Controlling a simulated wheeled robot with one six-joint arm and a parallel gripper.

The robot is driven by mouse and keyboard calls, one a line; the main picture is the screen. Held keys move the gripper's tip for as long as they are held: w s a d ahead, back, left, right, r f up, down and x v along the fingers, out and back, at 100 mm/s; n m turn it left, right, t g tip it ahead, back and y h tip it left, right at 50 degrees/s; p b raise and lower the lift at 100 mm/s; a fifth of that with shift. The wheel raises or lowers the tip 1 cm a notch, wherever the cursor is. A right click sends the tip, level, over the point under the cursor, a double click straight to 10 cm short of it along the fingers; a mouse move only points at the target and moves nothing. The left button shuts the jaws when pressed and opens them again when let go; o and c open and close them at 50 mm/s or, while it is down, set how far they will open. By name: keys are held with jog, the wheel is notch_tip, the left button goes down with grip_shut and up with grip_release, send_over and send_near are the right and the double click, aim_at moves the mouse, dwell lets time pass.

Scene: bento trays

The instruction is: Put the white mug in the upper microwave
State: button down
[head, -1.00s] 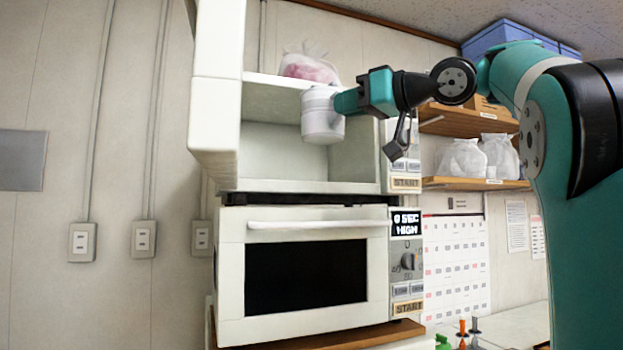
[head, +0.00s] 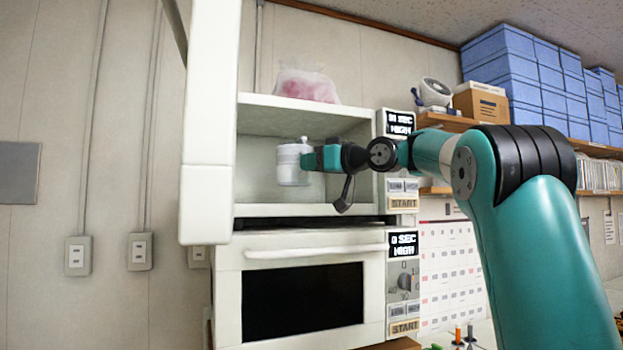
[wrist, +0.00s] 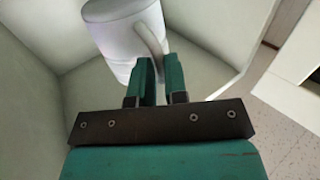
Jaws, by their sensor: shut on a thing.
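The white mug (head: 291,165) is upright in the opening of the upper microwave (head: 270,102), whose door (head: 207,150) stands open on the left. My gripper (head: 308,160) is shut on the mug from the right. In the wrist view the mug (wrist: 125,35) is in front of the fingers, and my gripper (wrist: 158,75) is closed on its handle (wrist: 150,45). The mug's base looks a little above the microwave floor (head: 285,209); whether it touches is hard to tell.
The lower microwave (head: 318,244) is closed beneath the upper one. A bag with pink contents (head: 307,84) lies on top. The control panel (head: 402,185) borders the opening on the right. Shelves with blue boxes (head: 500,50) stand behind my arm.

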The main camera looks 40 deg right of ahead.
aim_at(292, 183)
notch_tip(292, 183, down, 3)
jog(key=shift+w+f+p, duration=0.1)
jog(key=shift+f+p, duration=0.1)
jog(key=shift+p, duration=0.45)
jog(key=shift+f, duration=0.3)
jog(key=shift+f+b, duration=0.2)
jog(key=shift+b, duration=0.1)
jog(key=c, duration=1.1)
grip_release()
jog(key=shift+c, duration=0.2)
